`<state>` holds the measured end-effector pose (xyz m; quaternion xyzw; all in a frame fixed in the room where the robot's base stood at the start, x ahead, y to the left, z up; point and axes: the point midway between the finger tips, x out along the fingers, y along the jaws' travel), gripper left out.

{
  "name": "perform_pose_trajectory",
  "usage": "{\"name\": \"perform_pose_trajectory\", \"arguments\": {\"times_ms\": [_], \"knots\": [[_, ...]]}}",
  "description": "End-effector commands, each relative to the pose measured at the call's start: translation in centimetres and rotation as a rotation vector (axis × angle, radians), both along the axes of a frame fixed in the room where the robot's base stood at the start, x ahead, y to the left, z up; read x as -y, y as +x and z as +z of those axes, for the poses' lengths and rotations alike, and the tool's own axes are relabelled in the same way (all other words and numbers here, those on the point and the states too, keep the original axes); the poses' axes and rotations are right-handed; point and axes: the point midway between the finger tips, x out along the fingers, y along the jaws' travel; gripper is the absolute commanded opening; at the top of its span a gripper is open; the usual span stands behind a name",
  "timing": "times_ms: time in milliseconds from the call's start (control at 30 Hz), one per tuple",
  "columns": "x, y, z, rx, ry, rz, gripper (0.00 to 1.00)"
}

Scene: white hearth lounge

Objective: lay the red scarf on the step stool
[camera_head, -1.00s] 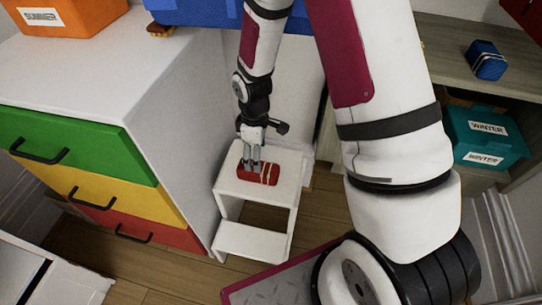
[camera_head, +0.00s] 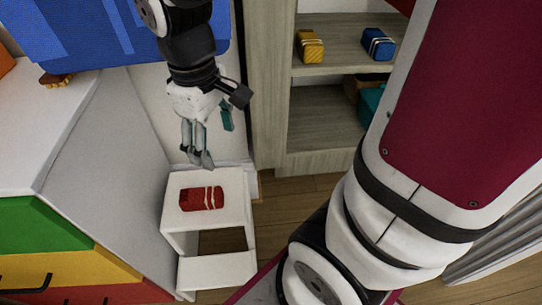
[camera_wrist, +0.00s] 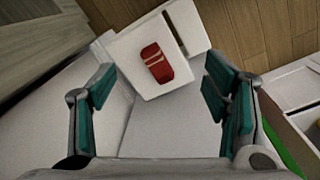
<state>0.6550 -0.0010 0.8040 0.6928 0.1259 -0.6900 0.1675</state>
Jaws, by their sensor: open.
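The red scarf (camera_head: 201,198), a folded bundle with pale stripes, lies on the top of the white step stool (camera_head: 235,221). In the wrist view the scarf (camera_wrist: 157,63) rests on the stool top (camera_wrist: 135,45), away from its edges. My gripper (camera_head: 198,160) is above and behind the stool in the head view, clear of the scarf. In the wrist view its teal-padded fingers (camera_wrist: 161,90) are wide apart with nothing between them.
A white dresser (camera_head: 95,150) with green, yellow and red drawers stands left of the stool. A shelf unit (camera_head: 330,100) at the back right holds a yellow bundle (camera_head: 310,46) and a blue bundle (camera_head: 378,43). A blue container (camera_head: 75,35) is at the upper left.

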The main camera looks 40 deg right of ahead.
Motion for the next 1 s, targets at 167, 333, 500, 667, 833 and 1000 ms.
{"name": "perform_pose_trajectory", "arguments": {"times_ms": [167,333,500,667,833,1000], "knots": [[0.1,-5.9,3.9,0.021,0.015,-0.141,0.69],[0.0,-11.6,6.0,0.029,0.038,-0.268,0.69],[-0.2,-16.1,6.8,0.028,0.06,-0.363,0.69],[-0.4,-18.2,6.9,0.025,0.071,-0.405,0.69],[-0.4,-18.5,6.8,0.024,0.073,-0.415,0.69],[-0.4,-18.5,6.9,0.024,0.072,-0.413,0.69]]}}
